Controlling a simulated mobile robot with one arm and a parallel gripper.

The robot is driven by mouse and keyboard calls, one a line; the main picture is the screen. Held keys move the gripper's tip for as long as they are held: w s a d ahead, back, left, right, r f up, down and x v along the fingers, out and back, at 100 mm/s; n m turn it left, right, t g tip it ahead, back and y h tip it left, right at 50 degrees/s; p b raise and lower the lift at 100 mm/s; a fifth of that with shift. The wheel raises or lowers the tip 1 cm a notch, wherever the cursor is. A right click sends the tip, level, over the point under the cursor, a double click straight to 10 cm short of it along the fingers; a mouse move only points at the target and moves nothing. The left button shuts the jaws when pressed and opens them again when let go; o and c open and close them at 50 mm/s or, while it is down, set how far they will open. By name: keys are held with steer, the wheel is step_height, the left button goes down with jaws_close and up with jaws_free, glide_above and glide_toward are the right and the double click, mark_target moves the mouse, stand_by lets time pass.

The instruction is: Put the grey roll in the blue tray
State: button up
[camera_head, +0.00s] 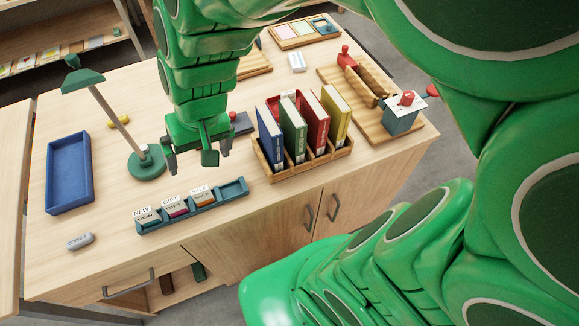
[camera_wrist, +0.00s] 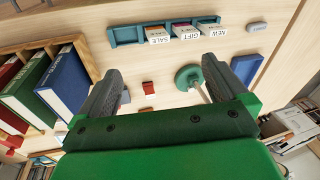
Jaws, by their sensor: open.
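The grey roll (camera_head: 80,241) lies on the table near its front left edge, and it also shows small at the upper right of the wrist view (camera_wrist: 257,27). The blue tray (camera_head: 50,207) sits behind the roll on the left side of the table and looks empty; part of it shows in the wrist view (camera_wrist: 259,64). My gripper (camera_head: 196,158) is open and empty above the table, right of the lamp and well to the right of both roll and tray. Its two fingers stand wide apart in the wrist view (camera_wrist: 165,85).
A green lamp (camera_head: 148,160) stands between the tray and my gripper. A teal holder (camera_head: 233,188) with labelled blocks lies in front. A wooden rack (camera_head: 308,162) of books stands to the right. Table between roll and tray is clear.

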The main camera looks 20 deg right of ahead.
steer(key=s+d+r+m+g+h, duration=0.1)
steer(key=s+d+r+g+h, duration=0.1)
steer(key=s+d, duration=1.1)
steer(key=d+r, duration=0.1)
steer(key=d, duration=0.1)
steer(key=shift+s+d+r+m+g+h, duration=0.25)
steer(key=shift+d+m+g+h, duration=0.05)
steer(key=shift+d+g, duration=0.1)
steer(key=shift+a, duration=0.1)
